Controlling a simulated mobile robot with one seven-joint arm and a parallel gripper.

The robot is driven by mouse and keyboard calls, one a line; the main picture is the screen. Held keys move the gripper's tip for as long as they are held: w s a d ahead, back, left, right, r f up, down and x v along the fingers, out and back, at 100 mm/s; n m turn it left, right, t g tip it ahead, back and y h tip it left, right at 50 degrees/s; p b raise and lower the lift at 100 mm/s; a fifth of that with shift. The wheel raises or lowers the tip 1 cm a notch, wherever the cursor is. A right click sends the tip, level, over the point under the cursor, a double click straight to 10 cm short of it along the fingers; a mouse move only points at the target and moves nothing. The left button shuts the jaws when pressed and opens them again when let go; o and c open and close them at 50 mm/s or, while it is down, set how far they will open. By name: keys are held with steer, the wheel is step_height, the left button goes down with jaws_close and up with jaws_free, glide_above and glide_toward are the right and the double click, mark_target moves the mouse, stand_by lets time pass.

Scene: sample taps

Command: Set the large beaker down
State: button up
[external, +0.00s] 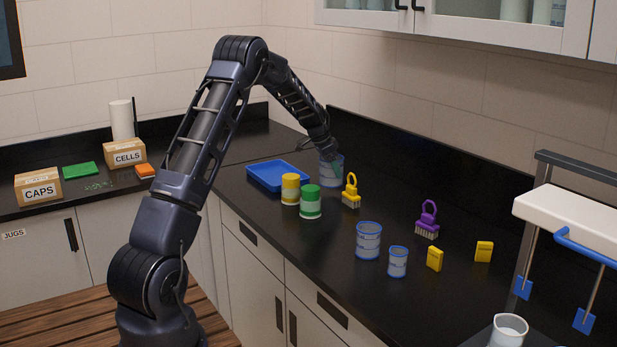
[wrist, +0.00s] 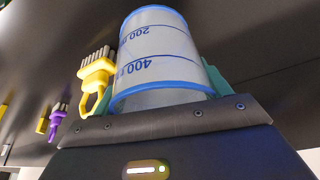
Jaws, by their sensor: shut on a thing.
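The large beaker (wrist: 160,50) is clear with blue rims and blue 200 and 400 marks. It fills the middle of the wrist view, between the teal fingers of my gripper (wrist: 168,82). In the external view the same beaker (external: 327,178) is at the back of the black counter (external: 300,234), right of the blue tray. My gripper (external: 331,164) is shut on it from above, and the fingers partly hide it. The beaker looks upright and close to the counter. I cannot tell whether its base touches.
The blue tray (external: 271,183), yellow jar (external: 290,189), green jar (external: 310,202) and yellow brush (external: 351,192) stand close by. Two other blue-rimmed beakers (external: 368,242) (external: 398,262), a purple brush (external: 427,221) and yellow blocks (external: 434,258) are farther right. The wall is behind.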

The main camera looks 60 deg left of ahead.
mark_target(333, 175)
steer(key=shift+f, duration=1.6)
steer(key=shift+f, duration=0.1)
steer(key=o, duration=1)
steer(key=v, duration=1.2)
steer(key=s+d+r, duration=0.6)
steer(key=d, duration=0.3)
steer(key=s+d+r+n, duration=0.1)
steer(key=s+d+r, duration=0.5)
steer(key=d, duration=0.4)
steer(key=s+d+r, duration=0.5)
steer(key=d+r, duration=0.1)
steer(key=d, duration=0.3)
steer(key=s+d+r+n, duration=0.1)
steer(key=s+d, duration=0.9)
steer(key=s, duration=0.5)
steer(key=s+d+f, duration=0.2)
steer(key=s, duration=0.6)
steer(key=s+d+f+n+y, duration=0.1)
steer(key=s+d+f, duration=0.1)
steer(key=s, duration=0.6)
steer(key=shift+s+d+f+n, duration=0.15)
steer(key=shift+d+f+n, duration=0.15)
steer(key=shift+d, duration=0.25)
